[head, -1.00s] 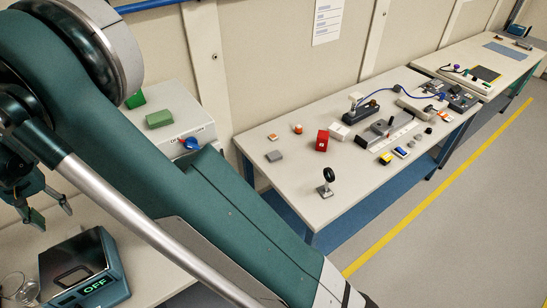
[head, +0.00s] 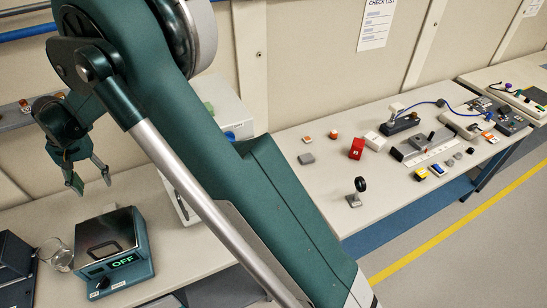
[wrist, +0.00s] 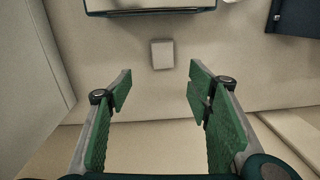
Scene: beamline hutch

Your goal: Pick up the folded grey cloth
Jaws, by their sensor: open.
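A small, flat, pale grey square (wrist: 162,54) lies on the bench in the wrist view; it looks like the folded grey cloth. It sits close to the hotplate's edge, ahead of my fingertips and roughly midway between them. I cannot make it out clearly in the head view. My gripper (head: 90,182) hangs over the left bench, behind the hotplate. In the wrist view my gripper (wrist: 159,82) is open, its green-padded fingers wide apart with nothing between them.
The hotplate (head: 141,262), reading OFF, stands in front of my gripper, with a glass beaker (head: 57,256) and a dark box (head: 14,262) to its left. A pale box (head: 228,108) stands to the right, partly behind my arm. The right bench (head: 300,190) holds many small items.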

